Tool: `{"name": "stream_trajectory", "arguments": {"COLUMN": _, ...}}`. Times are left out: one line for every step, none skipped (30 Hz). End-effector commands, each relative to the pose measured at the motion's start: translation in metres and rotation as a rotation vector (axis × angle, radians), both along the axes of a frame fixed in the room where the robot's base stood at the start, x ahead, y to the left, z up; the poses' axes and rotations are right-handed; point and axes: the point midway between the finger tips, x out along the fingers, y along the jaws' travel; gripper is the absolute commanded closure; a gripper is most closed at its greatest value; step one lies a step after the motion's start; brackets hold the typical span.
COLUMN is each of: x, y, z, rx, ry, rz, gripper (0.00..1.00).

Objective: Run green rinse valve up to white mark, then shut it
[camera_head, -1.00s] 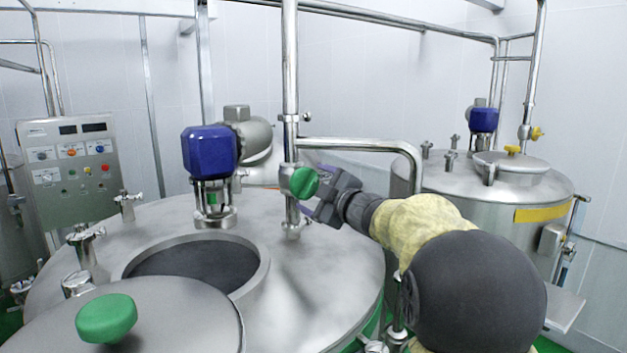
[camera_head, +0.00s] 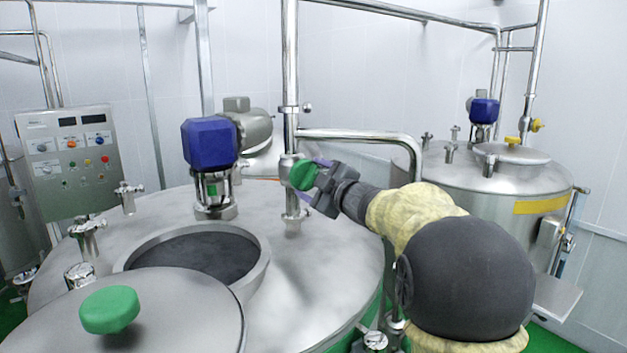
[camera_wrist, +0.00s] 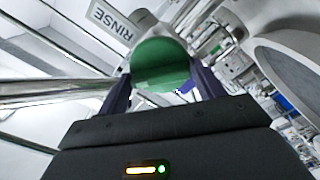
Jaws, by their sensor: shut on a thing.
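The green rinse valve knob (camera_head: 303,175) is on the upright steel pipe at the back of the near tank (camera_head: 335,262). My gripper (camera_head: 317,178) reaches it from the right and is shut on it. In the wrist view, the green knob (camera_wrist: 160,62) sits between my two dark fingers (camera_wrist: 160,90), and a RINSE label (camera_wrist: 112,22) shows behind it at upper left. The near tank's round opening (camera_head: 262,268) shows a dark grey, mottled inside. I cannot make out a white mark or a liquid level there.
A tank lid with a green handle (camera_head: 109,310) fills the lower left. A blue-housed motor valve (camera_head: 209,143) stands left of the pipe. A control panel (camera_head: 68,160) is at far left. A second tank (camera_head: 480,190) with yellow knobs stands at right.

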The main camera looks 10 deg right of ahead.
Motion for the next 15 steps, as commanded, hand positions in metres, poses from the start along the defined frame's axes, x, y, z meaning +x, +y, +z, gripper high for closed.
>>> {"name": "stream_trajectory", "arguments": {"x": 0.0001, "y": -0.0003, "z": -0.0001, "rx": 0.017, "ry": 0.009, "rz": 0.000, "gripper": 0.55}}
{"name": "stream_trajectory", "arguments": {"x": 0.0001, "y": -0.0003, "z": 0.0000, "rx": 0.027, "ry": 0.013, "rz": 0.000, "gripper": 0.55}}
{"name": "stream_trajectory", "arguments": {"x": 0.0001, "y": -0.0003, "z": 0.0000, "rx": 0.045, "ry": 0.020, "rz": 0.000, "gripper": 0.55}}
{"name": "stream_trajectory", "arguments": {"x": 0.0002, "y": -0.0004, "z": 0.0001, "rx": 0.060, "ry": 0.026, "rz": 0.000, "gripper": 0.55}}
{"name": "stream_trajectory", "arguments": {"x": 0.0001, "y": -0.0003, "z": 0.0000, "rx": 0.074, "ry": 0.033, "rz": 0.000, "gripper": 0.55}}
{"name": "stream_trajectory", "arguments": {"x": 0.0001, "y": -0.0001, "z": 0.0000, "rx": 0.097, "ry": 0.042, "rz": 0.000, "gripper": 0.55}}
{"name": "stream_trajectory", "arguments": {"x": 0.0001, "y": 0.0001, "z": -0.0001, "rx": 0.116, "ry": 0.050, "rz": 0.002, "gripper": 0.55}}
{"name": "stream_trajectory", "arguments": {"x": 0.0001, "y": 0.0003, "z": -0.0002, "rx": 0.135, "ry": 0.058, "rz": 0.002, "gripper": 0.55}}
{"name": "stream_trajectory", "arguments": {"x": 0.0000, "y": 0.0005, "z": -0.0004, "rx": 0.163, "ry": 0.070, "rz": 0.002, "gripper": 0.55}}
{"name": "stream_trajectory", "arguments": {"x": 0.0000, "y": 0.0004, "z": -0.0005, "rx": 0.185, "ry": 0.079, "rz": 0.002, "gripper": 0.55}}
{"name": "stream_trajectory", "arguments": {"x": 0.0000, "y": 0.0001, "z": -0.0007, "rx": 0.207, "ry": 0.088, "rz": 0.002, "gripper": 0.55}}
{"name": "stream_trajectory", "arguments": {"x": 0.0000, "y": -0.0001, "z": -0.0008, "rx": 0.238, "ry": 0.102, "rz": 0.001, "gripper": 0.55}}
{"name": "stream_trajectory", "arguments": {"x": 0.0001, "y": -0.0003, "z": -0.0010, "rx": 0.264, "ry": 0.111, "rz": 0.001, "gripper": 0.55}}
{"name": "stream_trajectory", "arguments": {"x": 0.0001, "y": -0.0002, "z": -0.0010, "rx": 0.289, "ry": 0.122, "rz": 0.001, "gripper": 0.55}}
{"name": "stream_trajectory", "arguments": {"x": 0.0001, "y": 0.0000, "z": -0.0011, "rx": 0.323, "ry": 0.137, "rz": 0.001, "gripper": 0.55}}
